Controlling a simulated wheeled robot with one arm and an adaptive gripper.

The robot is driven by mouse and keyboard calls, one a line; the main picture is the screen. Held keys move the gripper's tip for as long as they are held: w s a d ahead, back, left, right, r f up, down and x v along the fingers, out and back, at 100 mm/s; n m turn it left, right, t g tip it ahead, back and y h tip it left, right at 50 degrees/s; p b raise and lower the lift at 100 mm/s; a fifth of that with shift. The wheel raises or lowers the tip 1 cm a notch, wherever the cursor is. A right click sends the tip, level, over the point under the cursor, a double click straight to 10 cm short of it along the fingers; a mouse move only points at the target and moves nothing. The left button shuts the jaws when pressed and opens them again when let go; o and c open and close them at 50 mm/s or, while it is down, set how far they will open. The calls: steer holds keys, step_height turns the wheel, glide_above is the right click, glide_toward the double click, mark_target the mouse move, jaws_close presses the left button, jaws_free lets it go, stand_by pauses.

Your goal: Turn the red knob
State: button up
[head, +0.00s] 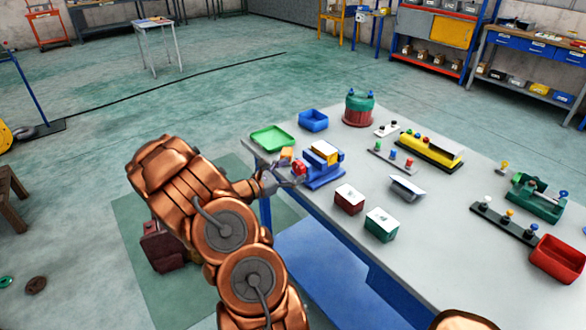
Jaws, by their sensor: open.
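A red knob (299,167) sits on the left end of a blue device (325,176) near the left edge of the table. The device has a white and yellow top (325,150). My gripper (289,172) is open at the knob, with its fingers close beside it. I cannot tell whether the fingers touch the knob. The arm reaches in from the lower left, and the fingers hide part of the device's left side.
A green tray (258,138) and a blue bin (314,121) stand behind the device. Two boxes, one red (349,202) and one green (381,228), stand in front of it. Several other fixtures with small colored knobs occupy the table (455,268) further right.

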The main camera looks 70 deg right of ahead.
steer(key=shift+s+d, duration=0.2)
steer(key=shift+d, duration=0.15)
steer(key=c, duration=1.2)
